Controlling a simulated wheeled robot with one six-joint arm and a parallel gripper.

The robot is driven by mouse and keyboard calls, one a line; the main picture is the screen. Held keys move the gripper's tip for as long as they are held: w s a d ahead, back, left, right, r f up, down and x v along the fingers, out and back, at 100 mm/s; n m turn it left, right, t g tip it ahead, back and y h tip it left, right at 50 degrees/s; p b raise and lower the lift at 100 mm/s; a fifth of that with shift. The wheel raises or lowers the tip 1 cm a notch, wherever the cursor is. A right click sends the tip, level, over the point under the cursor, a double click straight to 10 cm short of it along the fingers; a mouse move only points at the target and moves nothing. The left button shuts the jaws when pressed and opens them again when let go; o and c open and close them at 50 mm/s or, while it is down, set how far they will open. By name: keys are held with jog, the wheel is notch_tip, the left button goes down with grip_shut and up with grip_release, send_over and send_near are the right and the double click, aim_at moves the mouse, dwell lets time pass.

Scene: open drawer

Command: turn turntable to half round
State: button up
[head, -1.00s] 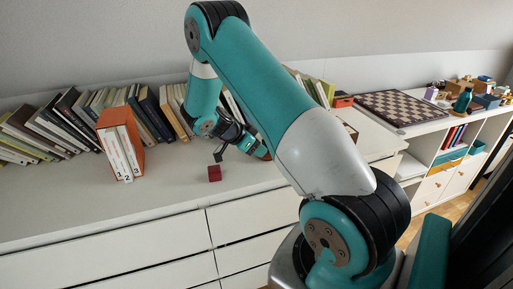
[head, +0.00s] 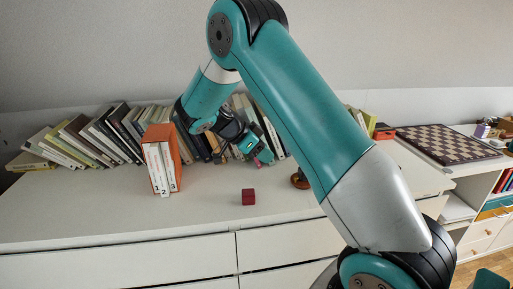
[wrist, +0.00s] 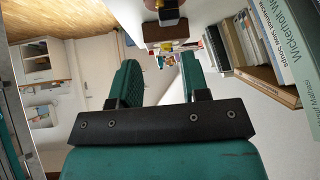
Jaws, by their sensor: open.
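I cannot make out a clear turntable. A small round brown object (head: 300,179) stands on the white dresser top, partly hidden behind my arm in the head view. In the wrist view a dark wooden piece (wrist: 166,31) lies past my fingertips, with a rounded brown and gold piece just above it in the picture; I cannot tell if either is the turntable. My gripper (head: 263,154) is above the dresser, in front of the book row and left of the round brown object. In the wrist view my gripper (wrist: 160,80) has its teal fingers apart with nothing between them.
A red cube (head: 248,197) sits on the dresser (head: 100,215). An orange case of white volumes (head: 163,165) stands left, before a row of leaning books (head: 100,135). A chessboard (head: 447,143) lies on the right-hand unit. The dresser's front left is clear.

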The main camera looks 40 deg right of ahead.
jog(key=shift+v, duration=1.45)
